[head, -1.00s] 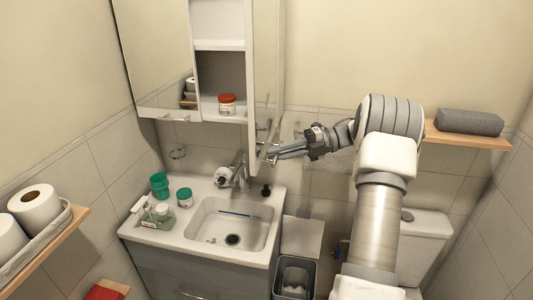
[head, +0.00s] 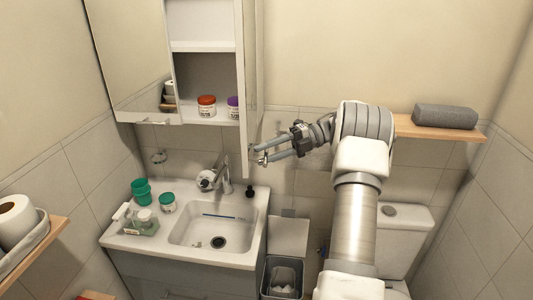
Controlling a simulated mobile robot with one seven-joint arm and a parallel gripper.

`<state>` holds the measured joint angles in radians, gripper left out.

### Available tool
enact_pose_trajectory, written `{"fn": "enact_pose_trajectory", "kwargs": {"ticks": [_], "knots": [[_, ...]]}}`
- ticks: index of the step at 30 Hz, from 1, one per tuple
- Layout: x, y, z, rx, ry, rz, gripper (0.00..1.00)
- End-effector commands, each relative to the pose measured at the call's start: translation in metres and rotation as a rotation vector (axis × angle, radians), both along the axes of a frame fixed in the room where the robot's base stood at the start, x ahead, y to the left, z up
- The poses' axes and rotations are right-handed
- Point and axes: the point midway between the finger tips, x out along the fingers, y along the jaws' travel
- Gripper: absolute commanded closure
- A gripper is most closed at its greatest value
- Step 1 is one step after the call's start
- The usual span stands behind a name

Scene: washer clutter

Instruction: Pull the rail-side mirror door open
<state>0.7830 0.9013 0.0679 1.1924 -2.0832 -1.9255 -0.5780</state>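The white mirror cabinet (head: 205,46) hangs above the sink. Its right-hand door (head: 243,90) stands swung out, seen almost edge-on as a narrow upright strip, with the shelves beside it exposed. I take this as the rail-side door; the rail itself is not clear. The left mirror door (head: 130,60) is closed, with a small handle (head: 152,122) at its bottom. My gripper (head: 256,156) is beside the swung-out door's lower right edge, fingers spread and pointing left. I see nothing between the fingers; whether a fingertip touches the door cannot be told.
A red-lidded jar (head: 207,106) and a purple-lidded jar (head: 233,107) stand on the cabinet's lower shelf. Below are the sink (head: 215,229), faucet (head: 224,175) and a dark bottle (head: 250,191). A wooden shelf (head: 420,130) with a grey towel (head: 445,117) is at right.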

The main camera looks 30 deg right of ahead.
Motion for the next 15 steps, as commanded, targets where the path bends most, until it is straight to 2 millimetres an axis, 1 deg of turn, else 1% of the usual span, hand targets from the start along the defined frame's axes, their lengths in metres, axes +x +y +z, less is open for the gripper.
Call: {"fn": "enact_pose_trajectory", "kwargs": {"ticks": [10, 13, 15], "knots": [[0.0, -0.001, 0.0, 0.0, 0.0, 0.0, 0.55], [-0.001, -0.007, 0.0, 0.0, 0.0, -0.001, 0.55], [-0.002, -0.015, 0.001, 0.0, 0.0, -0.001, 0.55]]}}
